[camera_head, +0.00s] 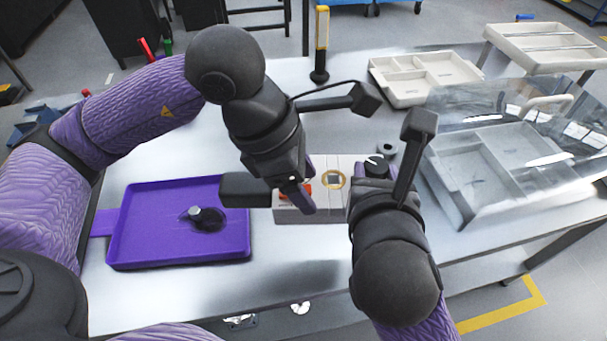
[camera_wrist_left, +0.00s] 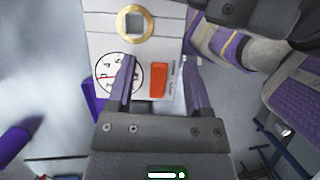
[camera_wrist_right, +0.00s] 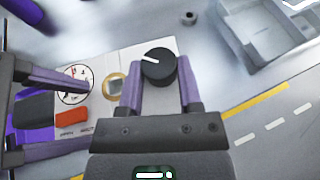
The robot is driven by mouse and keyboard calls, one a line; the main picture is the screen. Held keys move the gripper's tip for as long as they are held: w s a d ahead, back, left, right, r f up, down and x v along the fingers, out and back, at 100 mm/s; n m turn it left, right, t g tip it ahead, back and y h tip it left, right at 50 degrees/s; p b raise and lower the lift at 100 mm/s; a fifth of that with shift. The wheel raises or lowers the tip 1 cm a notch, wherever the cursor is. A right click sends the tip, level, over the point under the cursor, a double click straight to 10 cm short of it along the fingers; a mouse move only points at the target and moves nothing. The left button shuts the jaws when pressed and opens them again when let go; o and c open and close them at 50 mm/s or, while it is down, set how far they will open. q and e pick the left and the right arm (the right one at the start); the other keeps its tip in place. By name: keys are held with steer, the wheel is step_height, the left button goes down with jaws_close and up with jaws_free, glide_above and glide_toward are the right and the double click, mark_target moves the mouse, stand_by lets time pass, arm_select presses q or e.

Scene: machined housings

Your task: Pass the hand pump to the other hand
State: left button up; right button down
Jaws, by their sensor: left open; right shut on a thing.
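The hand pump appears to be the pale grey boxy unit (camera_head: 323,208) in front of me, with a dial, a red piece, a brass ring and a black knob on top; a black block sits at its left end. My right gripper (camera_wrist_right: 160,85) is shut on its black knob (camera_wrist_right: 158,66), at the right end. My left gripper (camera_wrist_left: 160,75) is open over the left end, its fingers spread across the dial (camera_wrist_left: 119,74) and red piece (camera_wrist_left: 158,80). I cannot tell whether the left fingers touch it or whether the unit rests on the table.
A purple tray (camera_head: 140,225) with a black round part (camera_head: 208,219) lies at the left. A yellow and black upright tool (camera_head: 321,45) stands at the back. A pale divided tray (camera_head: 420,80) and a clear-lidded bin (camera_head: 462,190) stand at the right. A small grey ring (camera_head: 387,149) lies near my right gripper.

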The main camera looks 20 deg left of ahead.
arm_select(q)
jaws_close()
stand_by(1.4)
